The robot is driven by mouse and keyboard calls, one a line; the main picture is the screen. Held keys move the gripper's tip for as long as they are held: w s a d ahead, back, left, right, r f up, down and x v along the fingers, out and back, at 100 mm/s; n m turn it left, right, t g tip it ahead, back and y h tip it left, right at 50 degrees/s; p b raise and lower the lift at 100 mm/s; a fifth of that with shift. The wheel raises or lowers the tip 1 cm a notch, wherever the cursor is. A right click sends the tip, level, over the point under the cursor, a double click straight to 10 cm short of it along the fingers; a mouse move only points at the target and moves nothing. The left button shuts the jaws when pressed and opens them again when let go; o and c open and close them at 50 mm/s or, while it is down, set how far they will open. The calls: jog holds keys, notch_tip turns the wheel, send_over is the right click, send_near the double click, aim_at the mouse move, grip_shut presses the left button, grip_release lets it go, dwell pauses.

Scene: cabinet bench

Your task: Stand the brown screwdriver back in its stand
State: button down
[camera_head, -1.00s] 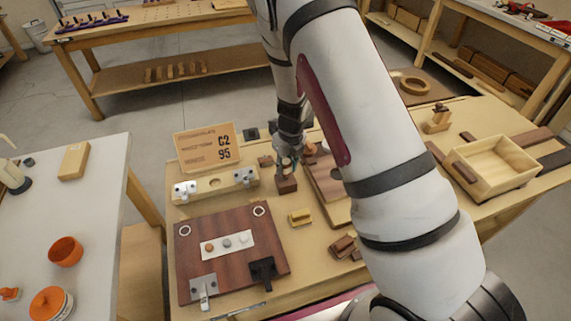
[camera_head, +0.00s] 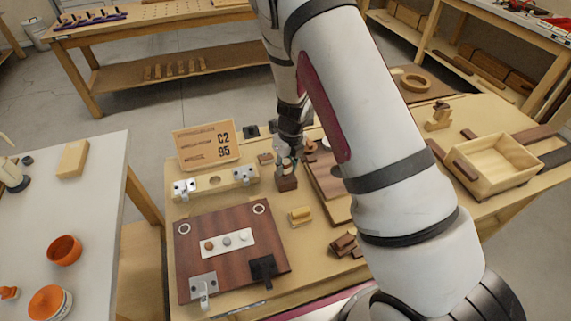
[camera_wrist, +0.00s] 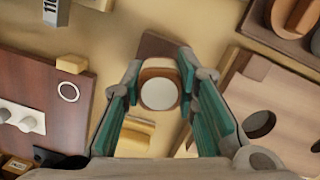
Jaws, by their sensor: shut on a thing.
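The brown screwdriver (camera_wrist: 158,90) shows in the wrist view end-on, as a brown handle with a pale round end cap. My gripper (camera_wrist: 158,76) is shut on it, with a teal-padded finger on each side. In the head view my gripper (camera_head: 287,160) points down over a small dark brown block (camera_head: 287,184), which looks like the stand. That block also shows in the wrist view (camera_wrist: 158,45), partly behind the handle. The shaft and tip are hidden, so I cannot tell whether the tip is in the block.
A brown panel (camera_head: 215,265) with fittings lies at front left. A yellow block (camera_head: 300,216) lies near the block, and a wooden board (camera_head: 325,180) is close on the right. A sign (camera_head: 195,150) stands behind left. An open wooden box (camera_head: 497,158) sits far right.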

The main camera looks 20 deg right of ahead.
jog(key=shift+f, duration=0.35)
dwell(0.3)
jog(key=c, duration=0.8)
grip_release()
jog(key=shift+r+p, duration=0.95)
jog(key=shift+r, duration=2.8)
